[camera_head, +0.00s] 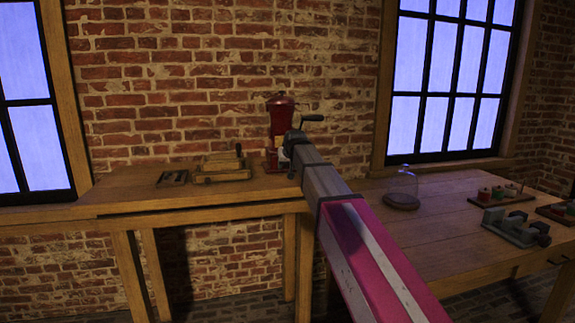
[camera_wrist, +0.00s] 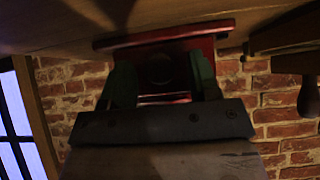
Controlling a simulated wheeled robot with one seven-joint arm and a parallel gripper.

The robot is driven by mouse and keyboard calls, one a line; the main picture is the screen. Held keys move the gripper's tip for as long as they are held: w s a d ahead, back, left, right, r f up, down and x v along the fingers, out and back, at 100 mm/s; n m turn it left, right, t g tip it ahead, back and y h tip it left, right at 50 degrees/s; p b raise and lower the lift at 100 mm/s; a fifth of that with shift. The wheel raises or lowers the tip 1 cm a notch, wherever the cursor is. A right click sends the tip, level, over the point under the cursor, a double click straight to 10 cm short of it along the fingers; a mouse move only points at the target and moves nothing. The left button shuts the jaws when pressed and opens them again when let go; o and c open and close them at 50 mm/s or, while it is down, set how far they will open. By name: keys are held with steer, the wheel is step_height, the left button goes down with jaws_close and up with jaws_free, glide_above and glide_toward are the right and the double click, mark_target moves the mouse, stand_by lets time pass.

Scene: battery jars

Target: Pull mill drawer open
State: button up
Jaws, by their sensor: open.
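The red mill (camera_head: 281,118) stands upright on the back table against the brick wall, with a crank handle (camera_head: 313,118) at its right. My arm reaches to it and covers part of its lower body. In the wrist view, the mill's red base (camera_wrist: 210,32) shows at the top, the picture being turned over. My gripper (camera_wrist: 160,78) is open, with one green finger on each side of the mill's lower front. A dark round spot, perhaps the drawer knob, lies between the fingers. I cannot tell whether the fingers touch it, or how far the drawer stands out.
A wooden box-like piece (camera_head: 222,168) and a small dark tray (camera_head: 173,178) lie left of the mill. On the right table are a glass dome (camera_head: 402,188), a rack with jars (camera_head: 500,193) and a grey metal device (camera_head: 516,227). The left tabletop is mostly clear.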

jaws_close()
steer(key=s+d, duration=0.1)
steer(key=s, duration=0.2)
steer(key=s+d, duration=0.1)
steer(key=s, duration=0.3)
steer(key=s+d, duration=0.1)
steer(key=s, duration=0.3)
steer(key=shift+s+d, duration=0.15)
jaws_free()
steer(key=v, duration=1)
steer(key=shift+s+r, duration=0.15)
steer(key=shift+r, duration=0.15)
